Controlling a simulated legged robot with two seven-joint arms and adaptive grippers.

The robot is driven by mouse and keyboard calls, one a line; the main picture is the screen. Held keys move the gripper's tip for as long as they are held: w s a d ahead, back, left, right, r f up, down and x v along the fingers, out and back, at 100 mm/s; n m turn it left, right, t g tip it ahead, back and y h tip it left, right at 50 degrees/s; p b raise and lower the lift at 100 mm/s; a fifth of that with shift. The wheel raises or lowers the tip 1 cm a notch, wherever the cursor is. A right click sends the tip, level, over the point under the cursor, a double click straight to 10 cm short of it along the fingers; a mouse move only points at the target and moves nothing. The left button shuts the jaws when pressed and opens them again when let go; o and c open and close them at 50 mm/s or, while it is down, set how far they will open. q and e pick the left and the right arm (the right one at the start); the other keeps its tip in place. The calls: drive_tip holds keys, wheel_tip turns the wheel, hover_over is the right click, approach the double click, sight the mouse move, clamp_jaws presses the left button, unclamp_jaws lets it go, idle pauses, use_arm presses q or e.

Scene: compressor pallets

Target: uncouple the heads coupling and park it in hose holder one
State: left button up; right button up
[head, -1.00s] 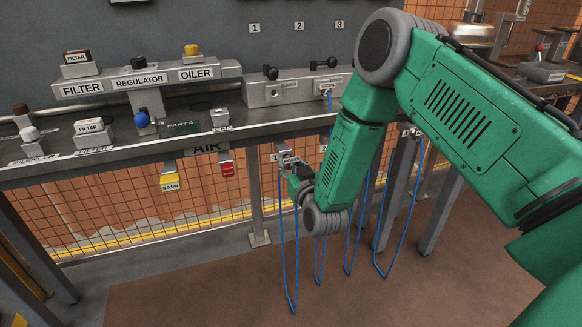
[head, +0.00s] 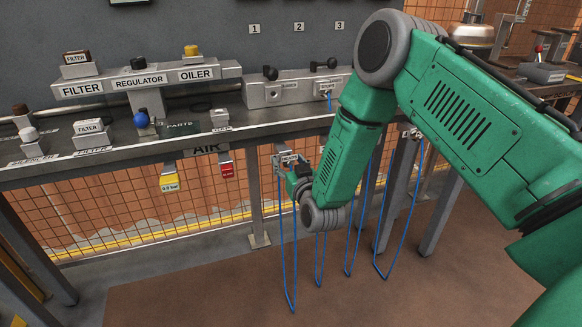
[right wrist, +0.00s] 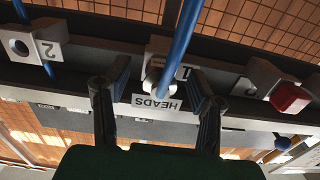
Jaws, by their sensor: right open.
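The heads coupling (right wrist: 157,88), with its white HEADS label and blue hose, sits at hose holder one (right wrist: 185,52) in the right wrist view. In the head view its label (head: 289,158) shows under the bench edge. My right gripper (right wrist: 159,72) is open, its fingers on either side of the coupling; I cannot tell whether they touch it. In the head view the right gripper (head: 298,176) is small and partly hidden by my wrist. On the bench manifold (head: 290,76), the left port (head: 272,92) has no hose. My left gripper is not in view.
Holder two (right wrist: 28,44) is beside holder one, with a blue hose nearby. A blue hose enters the manifold's STOPS port (head: 327,88). Several blue hose loops hang below.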

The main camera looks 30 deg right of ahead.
drive_tip(key=v, duration=1.2)
drive_tip(key=shift+w, duration=0.1)
